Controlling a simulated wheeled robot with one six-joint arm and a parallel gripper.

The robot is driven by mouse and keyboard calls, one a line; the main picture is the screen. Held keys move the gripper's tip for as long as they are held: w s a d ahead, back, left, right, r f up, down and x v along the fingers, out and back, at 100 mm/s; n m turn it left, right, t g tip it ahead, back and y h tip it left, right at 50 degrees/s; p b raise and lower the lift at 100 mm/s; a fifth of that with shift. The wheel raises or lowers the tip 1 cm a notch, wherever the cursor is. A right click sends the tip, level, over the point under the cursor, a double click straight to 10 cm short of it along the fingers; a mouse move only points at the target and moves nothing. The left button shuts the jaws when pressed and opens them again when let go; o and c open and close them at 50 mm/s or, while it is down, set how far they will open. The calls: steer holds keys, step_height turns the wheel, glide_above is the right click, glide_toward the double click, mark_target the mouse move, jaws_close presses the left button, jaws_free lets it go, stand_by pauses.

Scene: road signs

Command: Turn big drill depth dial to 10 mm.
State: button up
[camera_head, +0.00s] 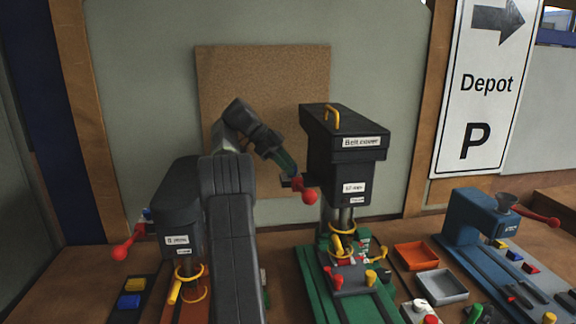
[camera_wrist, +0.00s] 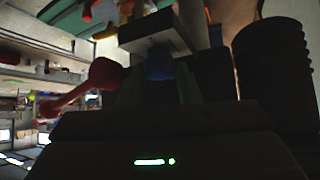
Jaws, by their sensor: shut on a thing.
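The big drill (camera_head: 345,150) is a black drill press with a "Belt cover" label and a yellow handle on top. A lever with a red ball (camera_head: 304,192) sticks out at its left side; the red lever ball also shows in the wrist view (camera_wrist: 105,73). My gripper (camera_head: 291,176) is at the left side of the big drill head, just behind the red ball. In the wrist view it is shut on a dark blue knob (camera_wrist: 159,64), seemingly the depth dial, beside a pale grey block (camera_wrist: 160,40). The dial's scale and setting cannot be read.
A smaller dark drill (camera_head: 178,210) with a red-ball lever stands left of my arm. An orange tray (camera_head: 415,256) and a grey tray (camera_head: 441,287) lie right of the big drill. A blue machine (camera_head: 480,218) stands farther right. A cork board (camera_head: 225,75) hangs behind.

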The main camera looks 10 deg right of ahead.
steer(key=o, duration=1)
steer(key=shift+c, duration=0.2)
